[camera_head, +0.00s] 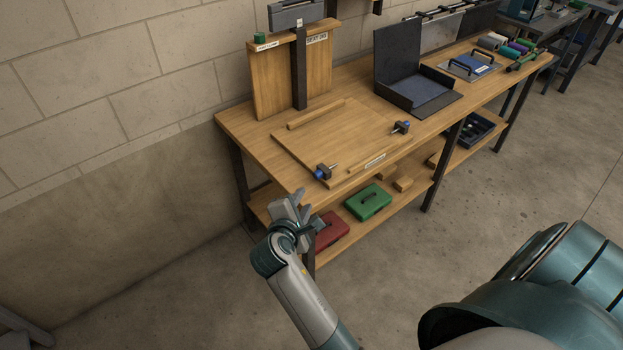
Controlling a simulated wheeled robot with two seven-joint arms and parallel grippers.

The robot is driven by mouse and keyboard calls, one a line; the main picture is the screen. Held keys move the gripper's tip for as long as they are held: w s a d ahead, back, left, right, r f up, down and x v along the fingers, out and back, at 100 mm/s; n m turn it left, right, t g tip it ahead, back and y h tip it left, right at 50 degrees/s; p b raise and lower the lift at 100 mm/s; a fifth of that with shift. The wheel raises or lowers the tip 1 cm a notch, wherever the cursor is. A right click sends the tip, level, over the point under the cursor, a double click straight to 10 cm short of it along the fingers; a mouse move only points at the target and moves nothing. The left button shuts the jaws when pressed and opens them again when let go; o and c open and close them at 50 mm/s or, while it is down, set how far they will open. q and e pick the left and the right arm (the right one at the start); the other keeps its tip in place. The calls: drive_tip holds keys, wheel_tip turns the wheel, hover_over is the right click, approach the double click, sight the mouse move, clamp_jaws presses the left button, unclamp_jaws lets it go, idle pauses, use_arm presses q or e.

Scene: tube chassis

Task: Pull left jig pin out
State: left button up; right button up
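The left jig pin (324,172) is a small dark block with a blue knob and a thin metal rod. It sits at the front left corner of the wooden jig board (345,135) on the workbench. A similar right jig pin (402,127) sits at the board's right side. My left gripper is not in view.
The workbench (235,120) bears an upright wooden panel (268,80) at the back left and an open dark case (405,75) right of the board. A green case (368,203) and red case (332,233) lie on the lower shelf. Floor in front is clear.

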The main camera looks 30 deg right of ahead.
drive_tip(key=shift+w, duration=0.15)
drive_tip(key=p, duration=0.3)
approach(316, 177)
drive_tip(key=x, duration=0.8)
drive_tip(key=shift+c, duration=0.6)
drive_tip(key=shift+a, duration=0.1)
clamp_jaws()
